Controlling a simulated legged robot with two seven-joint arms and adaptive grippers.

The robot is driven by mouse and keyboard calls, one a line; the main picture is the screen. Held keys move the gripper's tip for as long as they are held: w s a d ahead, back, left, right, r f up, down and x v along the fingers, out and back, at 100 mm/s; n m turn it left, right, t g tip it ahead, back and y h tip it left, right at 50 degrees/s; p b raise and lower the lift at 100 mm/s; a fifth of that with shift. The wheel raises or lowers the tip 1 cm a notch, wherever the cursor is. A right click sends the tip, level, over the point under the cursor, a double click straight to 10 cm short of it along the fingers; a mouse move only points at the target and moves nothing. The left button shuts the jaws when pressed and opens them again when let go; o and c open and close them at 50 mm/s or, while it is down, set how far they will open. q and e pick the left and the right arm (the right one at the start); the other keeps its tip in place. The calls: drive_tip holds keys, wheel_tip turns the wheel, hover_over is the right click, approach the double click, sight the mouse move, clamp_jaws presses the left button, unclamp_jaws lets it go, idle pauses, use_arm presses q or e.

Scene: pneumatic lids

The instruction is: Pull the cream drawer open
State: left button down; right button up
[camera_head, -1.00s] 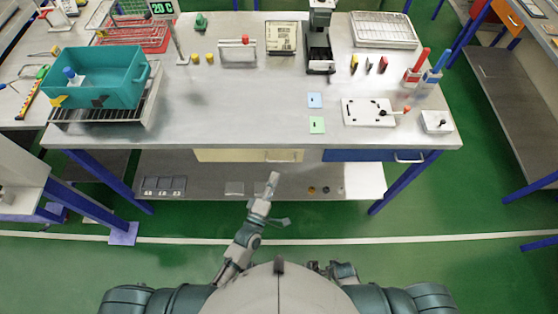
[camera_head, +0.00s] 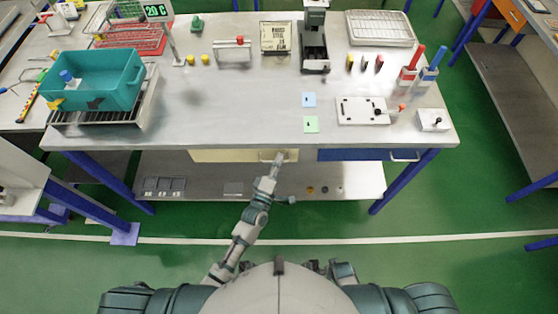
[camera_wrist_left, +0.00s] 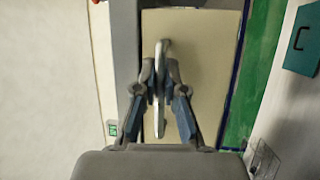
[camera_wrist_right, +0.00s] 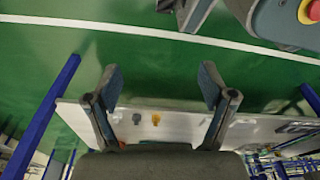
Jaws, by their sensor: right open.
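The cream drawer (camera_head: 225,156) sits under the front edge of the workbench, and its front looks flush with the bench. Its metal handle (camera_wrist_left: 161,110) runs upright in the left wrist view, against the cream front (camera_wrist_left: 205,60). My left gripper (camera_head: 278,158) is at this handle in the head view. In the left wrist view its fingers (camera_wrist_left: 160,72) lie close on both sides of the handle, shut on it. My right gripper (camera_wrist_right: 160,85) is open and empty, over the floor and lower shelf in the right wrist view. It is not clear in the head view.
A blue drawer (camera_head: 350,155) with its own handle is just right of the cream one. The bench top (camera_head: 230,110) above holds a teal bin (camera_head: 110,90), cards and small tools. A lower shelf (camera_head: 330,178) lies beneath. The green floor in front is free.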

use_arm(q)
drive_tip(key=shift+s+d, duration=0.1)
drive_tip(key=shift+d, duration=0.05)
drive_tip(key=shift+a+f, duration=0.1)
drive_tip(key=shift+a, duration=0.2)
drive_tip(key=s+a+p, duration=0.1)
drive_tip(key=s+p, duration=0.4)
drive_tip(key=s, duration=1.9)
drive_tip(key=shift+f, duration=0.15)
use_arm(e)
drive_tip(key=s+d+f, duration=0.1)
drive_tip(key=s+f, duration=0.6)
drive_tip(key=s, duration=0.5)
drive_tip(key=shift+d+g, duration=0.15)
drive_tip(key=shift+g, duration=0.15)
use_arm(q)
drive_tip(key=shift+a, duration=0.1)
